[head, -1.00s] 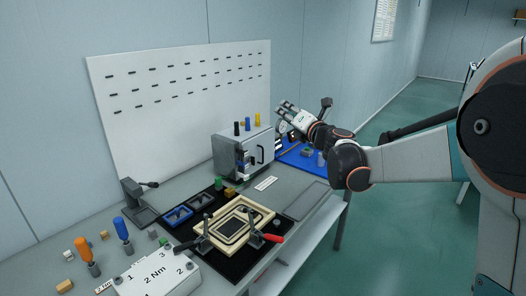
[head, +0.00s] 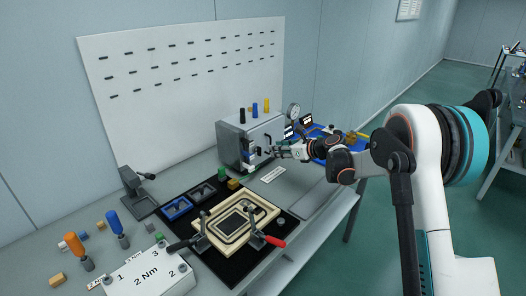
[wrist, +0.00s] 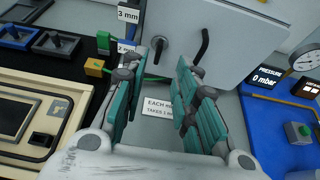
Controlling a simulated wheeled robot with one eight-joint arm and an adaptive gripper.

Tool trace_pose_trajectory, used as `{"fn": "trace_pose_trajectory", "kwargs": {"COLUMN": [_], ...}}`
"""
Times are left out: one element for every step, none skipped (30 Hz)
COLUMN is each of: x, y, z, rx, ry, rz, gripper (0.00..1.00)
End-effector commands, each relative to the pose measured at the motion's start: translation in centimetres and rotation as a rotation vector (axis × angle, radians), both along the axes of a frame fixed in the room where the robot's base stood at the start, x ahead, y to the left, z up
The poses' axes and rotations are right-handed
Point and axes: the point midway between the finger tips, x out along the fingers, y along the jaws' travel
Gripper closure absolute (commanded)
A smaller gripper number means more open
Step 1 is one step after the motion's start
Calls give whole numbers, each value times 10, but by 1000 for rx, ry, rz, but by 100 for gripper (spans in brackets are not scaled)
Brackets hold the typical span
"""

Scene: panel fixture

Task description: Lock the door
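The door is the light grey front of a box-shaped cabinet (head: 234,145) on the bench. In the wrist view the door (wrist: 240,28) fills the top and looks closed, though its edge is partly out of frame. It carries a curved black handle (wrist: 202,46) and, left of it, a small dark latch or knob (wrist: 159,46). My gripper (wrist: 163,72) is open and empty, its teal-padded fingers spread just in front of and below the latch and handle, with no clear contact. In the head view my gripper (head: 272,151) is at the cabinet's front, hiding part of the door.
A pressure gauge (wrist: 305,57) and a blue tray (wrist: 262,135) lie right of the cabinet. A label card (wrist: 160,107) lies on the bench below. A clamp fixture with a cream frame (head: 268,212) stands in front. Colored pegs stand on the cabinet top.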

Motion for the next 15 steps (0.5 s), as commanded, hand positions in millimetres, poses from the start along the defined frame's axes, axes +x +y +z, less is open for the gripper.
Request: {"fn": "trace_pose_trajectory", "kwargs": {"x": [6, 9, 14, 18, 21, 25, 28, 32, 35, 38, 40, 44, 46, 48, 50], "y": [10, 14, 19, 24, 28, 34, 38, 42, 46, 50, 53, 57, 60, 62, 64], "z": [-7, -10, -13, -15, -17, -20, -22, -24, -26, -28, -30, -31, -32, -33, -35], "rx": [0, 0, 0, 0, 1, 1, 1, 2, 2, 3, 3, 3, 3, 3, 2], "ry": [0, 1, 1, 1, 0, 0, 0, 0, 0, 1, 1, 0, 0, 0, 0], "rz": [2, 2, 2, 2, 2, 1, 1, 1, 1, 0, 0, -1, -1, -1, -2], "gripper": [72, 72, 72, 72, 72, 72, 72, 72, 72, 72, 72, 72, 72, 72, 72]}}
